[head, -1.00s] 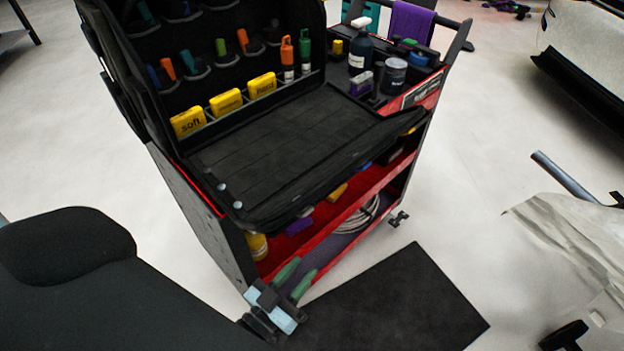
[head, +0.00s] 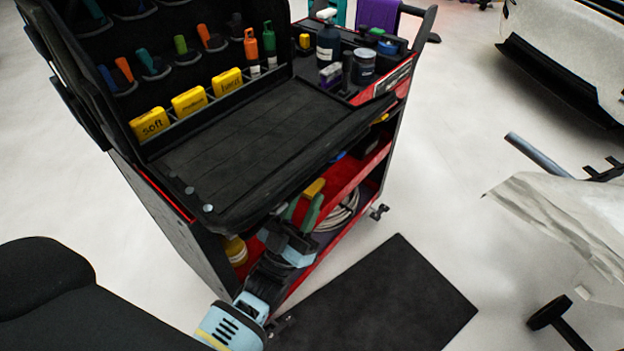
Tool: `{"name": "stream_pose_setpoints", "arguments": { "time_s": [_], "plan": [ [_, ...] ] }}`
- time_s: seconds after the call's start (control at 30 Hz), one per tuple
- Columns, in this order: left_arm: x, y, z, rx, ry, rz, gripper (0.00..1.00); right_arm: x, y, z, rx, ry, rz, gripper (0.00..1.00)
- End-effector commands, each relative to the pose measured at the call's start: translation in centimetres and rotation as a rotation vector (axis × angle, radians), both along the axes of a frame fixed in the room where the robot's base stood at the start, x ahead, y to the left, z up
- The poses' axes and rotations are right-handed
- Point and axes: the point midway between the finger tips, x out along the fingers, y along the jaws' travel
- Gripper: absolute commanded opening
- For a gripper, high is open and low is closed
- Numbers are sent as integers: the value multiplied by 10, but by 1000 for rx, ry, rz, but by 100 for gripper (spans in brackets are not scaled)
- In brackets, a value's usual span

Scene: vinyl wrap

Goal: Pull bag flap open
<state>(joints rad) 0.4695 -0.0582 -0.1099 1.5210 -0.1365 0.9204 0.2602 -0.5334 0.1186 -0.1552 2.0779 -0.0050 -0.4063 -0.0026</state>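The black tool bag (head: 235,145) lies opened on top of a red and black cart. Its back panel stands up with tools in pockets, and its flat black panel reaches the cart's front edge. The flap's rounded front edge (head: 262,207) overhangs the cart's front. I cannot tell whether a finger touches the flap. My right gripper is not in view.
The cart's red lower shelf (head: 340,178) holds a coiled hose (head: 338,212) and a yellow bottle (head: 235,250). Yellow blocks (head: 188,102) line the bag's back. A black mat (head: 385,300) lies on the floor. A black seat (head: 45,270) is at lower left.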

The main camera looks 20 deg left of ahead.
Motion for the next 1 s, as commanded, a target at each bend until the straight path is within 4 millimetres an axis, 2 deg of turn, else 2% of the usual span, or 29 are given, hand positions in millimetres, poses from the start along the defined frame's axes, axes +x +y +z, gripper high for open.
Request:
{"name": "stream_pose_setpoints", "arguments": {
  "time_s": [0.03,0.23,0.63,0.9,1.0],
  "plan": [
    [6,-1,8,-1,-3,0,33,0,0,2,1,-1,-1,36],
    [22,-4,23,1,0,1,33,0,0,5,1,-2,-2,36],
    [28,-5,27,1,2,1,33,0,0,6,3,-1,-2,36],
    [27,-5,27,1,2,0,0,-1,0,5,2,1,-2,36],
    [27,-5,27,1,2,0,0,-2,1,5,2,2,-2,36]
  ]
}}
